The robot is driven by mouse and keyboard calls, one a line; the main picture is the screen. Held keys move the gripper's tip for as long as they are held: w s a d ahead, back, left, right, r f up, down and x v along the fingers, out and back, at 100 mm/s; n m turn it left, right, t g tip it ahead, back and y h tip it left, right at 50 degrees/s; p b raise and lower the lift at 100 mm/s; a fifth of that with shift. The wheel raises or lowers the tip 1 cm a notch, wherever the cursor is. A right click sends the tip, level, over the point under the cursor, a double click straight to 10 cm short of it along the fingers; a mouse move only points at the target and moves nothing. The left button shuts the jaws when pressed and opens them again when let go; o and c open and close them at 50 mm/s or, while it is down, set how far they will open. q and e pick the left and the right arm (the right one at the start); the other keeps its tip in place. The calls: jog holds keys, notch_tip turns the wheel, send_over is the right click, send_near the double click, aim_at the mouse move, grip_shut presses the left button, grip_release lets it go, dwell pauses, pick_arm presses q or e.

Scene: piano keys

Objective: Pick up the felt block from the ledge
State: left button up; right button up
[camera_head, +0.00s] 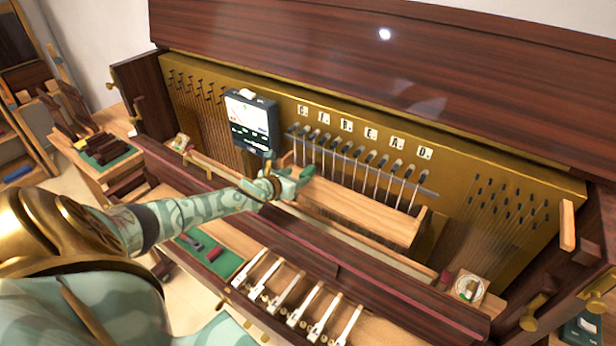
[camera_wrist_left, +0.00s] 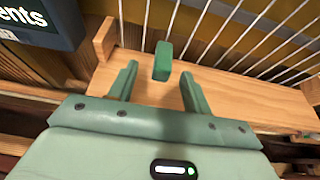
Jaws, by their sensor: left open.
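The felt block (camera_wrist_left: 163,61) is small and dark green and stands near the back edge of the wooden ledge (camera_wrist_left: 255,100) in the left wrist view. My left gripper (camera_wrist_left: 159,73) is open, with one pale green finger on each side of the block's near end. Gaps show between the block and both fingers. In the head view my left gripper (camera_head: 293,178) is at the left end of the ledge (camera_head: 370,217), and I cannot tell the block apart from the fingers there. My right gripper is not in view.
A row of thin metal rods (camera_head: 370,170) rises just behind the ledge. A dark tuner box (camera_head: 251,122) stands left of my gripper. White-topped keys (camera_head: 300,305) lie in front. The right part of the ledge top is clear.

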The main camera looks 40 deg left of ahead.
aim_at(307, 171)
pick_arm(q)
jog(key=x, duration=0.1)
jog(key=b+x, duration=0.1)
jog(key=x, duration=0.3)
jog(key=shift+w+d+r+b, duration=0.25)
jog(key=shift+w+b, duration=0.05)
jog(key=shift+w, duration=0.05)
jog(key=shift+s+r, duration=0.1)
jog(key=shift+c, duration=0.3)
jog(key=c, duration=1)
